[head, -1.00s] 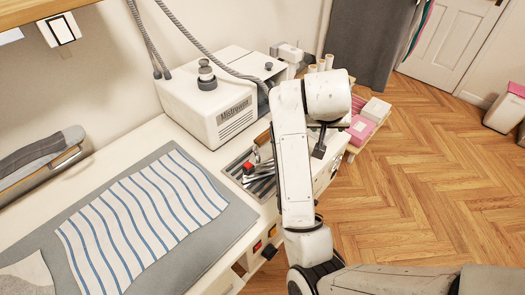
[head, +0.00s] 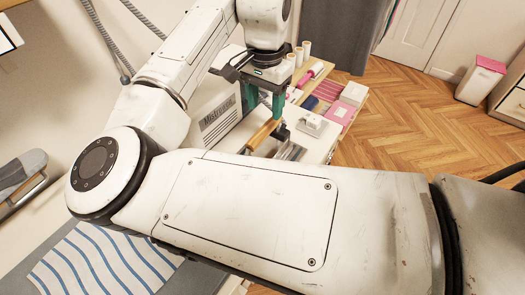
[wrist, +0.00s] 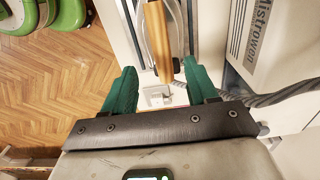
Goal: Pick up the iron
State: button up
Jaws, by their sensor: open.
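The iron shows mainly by its wooden handle (head: 263,133) in the head view, on the white worktop beside the large white machine. The handle also shows in the wrist view (wrist: 157,38), running lengthwise at the top centre. The iron's metal body is mostly hidden by my arm. My gripper (head: 263,115) points down over the handle with its two green fingers apart. In the wrist view my gripper (wrist: 160,66) is open, with one finger on each side of the handle's near end. I cannot tell whether either finger touches it.
The white machine (head: 212,122) stands close on the left of the iron. A small white object (head: 313,123) sits on the worktop to the right. Pink boxes (head: 340,111) stand beyond it. A striped cloth (head: 95,262) lies at lower left. The wooden floor (head: 400,125) is open at right.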

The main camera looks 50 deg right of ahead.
aim_at(265, 127)
jog(key=f, duration=0.3)
jog(key=f+p, duration=0.1)
jog(key=f, duration=0.5)
jog(key=shift+w+d+f+p, duration=0.1)
jog(key=shift+d+f+p, duration=0.2)
jog(key=shift+f, duration=0.1)
jog(key=shift+f, duration=0.2)
jog(key=shift+c, duration=0.3)
grip_shut()
dwell(0.5)
dwell(0.5)
jog(key=shift+r, duration=0.1)
dwell(0.4)
